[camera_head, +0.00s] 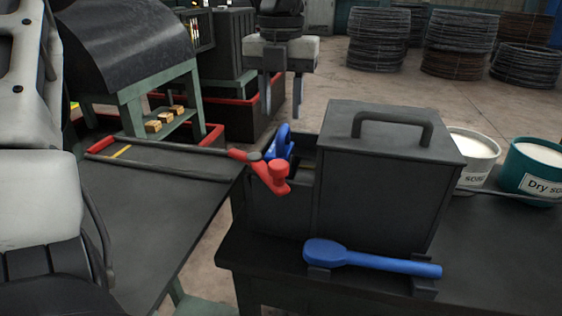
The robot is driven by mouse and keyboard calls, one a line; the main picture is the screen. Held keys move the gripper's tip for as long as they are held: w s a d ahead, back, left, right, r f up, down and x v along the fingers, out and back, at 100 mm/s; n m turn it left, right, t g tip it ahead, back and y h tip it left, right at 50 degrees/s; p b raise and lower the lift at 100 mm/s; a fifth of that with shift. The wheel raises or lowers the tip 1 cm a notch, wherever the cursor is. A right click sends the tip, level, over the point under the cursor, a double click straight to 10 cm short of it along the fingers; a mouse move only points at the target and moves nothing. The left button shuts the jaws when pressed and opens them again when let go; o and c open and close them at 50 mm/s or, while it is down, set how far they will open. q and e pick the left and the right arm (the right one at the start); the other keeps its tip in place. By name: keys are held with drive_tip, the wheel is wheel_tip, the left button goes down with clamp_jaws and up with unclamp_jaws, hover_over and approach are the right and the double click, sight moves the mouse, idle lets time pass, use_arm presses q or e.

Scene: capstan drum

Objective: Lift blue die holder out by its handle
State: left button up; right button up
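The blue die holder (284,141) shows as a blue looped handle at the open left end of a dark box (370,205). Its lower part is hidden inside the box and behind a red lever (276,178). My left gripper (281,98) hangs fingers down near the top middle of the view, above the blue handle in the picture. Its two dark fingers are apart with nothing between them. Its distance from the handle is hard to tell. My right gripper is not in view.
The box has a handled lid (395,123) beside the blue loop. A blue paddle-shaped tool (365,259) rests along the front. White (473,146) and teal (535,165) tubs of powder stand right. A dark table (165,205) lies left. Wire coils (460,45) stand behind.

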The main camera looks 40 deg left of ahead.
sight(284, 127)
use_arm(q)
drive_tip(key=shift+f, duration=0.45)
drive_tip(key=shift+w+f, duration=0.1)
drive_tip(key=shift+f, duration=0.4)
drive_tip(key=f, duration=0.2)
drive_tip(key=f+p, duration=0.1)
drive_tip(key=shift+w+a+f, duration=0.2)
drive_tip(key=shift+w+f, duration=0.15)
drive_tip(key=shift+f, duration=0.35)
clamp_jaws()
drive_tip(key=shift+w+r, duration=0.1)
drive_tip(key=shift+r, duration=0.05)
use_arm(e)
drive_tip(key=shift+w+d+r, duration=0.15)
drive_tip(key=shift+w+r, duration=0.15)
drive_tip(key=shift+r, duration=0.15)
